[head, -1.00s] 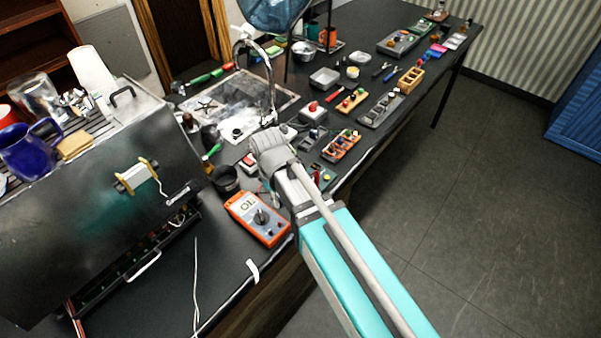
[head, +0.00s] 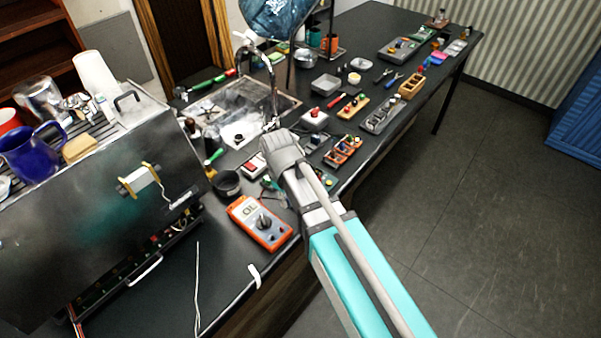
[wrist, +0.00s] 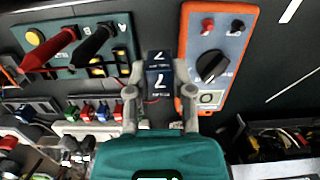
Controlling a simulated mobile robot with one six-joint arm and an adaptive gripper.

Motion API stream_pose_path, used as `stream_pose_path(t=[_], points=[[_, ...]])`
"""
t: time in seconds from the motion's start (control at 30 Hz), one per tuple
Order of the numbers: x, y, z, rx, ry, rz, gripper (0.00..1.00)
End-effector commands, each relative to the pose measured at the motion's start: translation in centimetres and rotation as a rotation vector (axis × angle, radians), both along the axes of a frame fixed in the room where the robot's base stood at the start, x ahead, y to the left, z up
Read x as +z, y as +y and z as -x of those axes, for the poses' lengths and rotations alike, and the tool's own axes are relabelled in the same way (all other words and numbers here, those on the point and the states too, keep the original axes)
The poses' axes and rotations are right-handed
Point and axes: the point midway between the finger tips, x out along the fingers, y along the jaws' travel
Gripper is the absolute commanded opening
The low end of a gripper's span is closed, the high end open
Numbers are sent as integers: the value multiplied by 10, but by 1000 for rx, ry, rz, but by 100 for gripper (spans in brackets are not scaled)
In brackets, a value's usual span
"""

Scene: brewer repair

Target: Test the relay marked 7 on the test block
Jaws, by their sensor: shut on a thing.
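My gripper (wrist: 160,98) is shut on a dark blue relay (wrist: 159,76) with a white 7 on its faces. In the wrist view the relay is between the two fingertips. The green test block (wrist: 72,66) lies just left of it, with a red probe, a black probe, a yellow button and the letters A and B. There my arm hides the relay and much of the block.
A row of small coloured parts (wrist: 100,108) lies below the block in the wrist view. The steel brewer (head: 100,195) stands at the left of the bench.

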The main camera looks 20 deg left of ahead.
Motion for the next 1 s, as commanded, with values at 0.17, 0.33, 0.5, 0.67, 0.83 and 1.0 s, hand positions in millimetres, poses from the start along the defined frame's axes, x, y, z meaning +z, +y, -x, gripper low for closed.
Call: stream_pose_path(t=[0.17, 0.33, 0.5, 0.67, 0.83, 1.0], points=[[-6, 3, -46, -4, 0, 0, 0], [-10, 0, -85, -2, 1, 0, 0], [-11, -4, -107, 0, 1, 1, 0], [-12, -6, -112, 2, 1, 0, 0], [-11, -6, -111, 3, 1, -1, 0], [-12, -5, -111, 3, 1, -1, 0]])
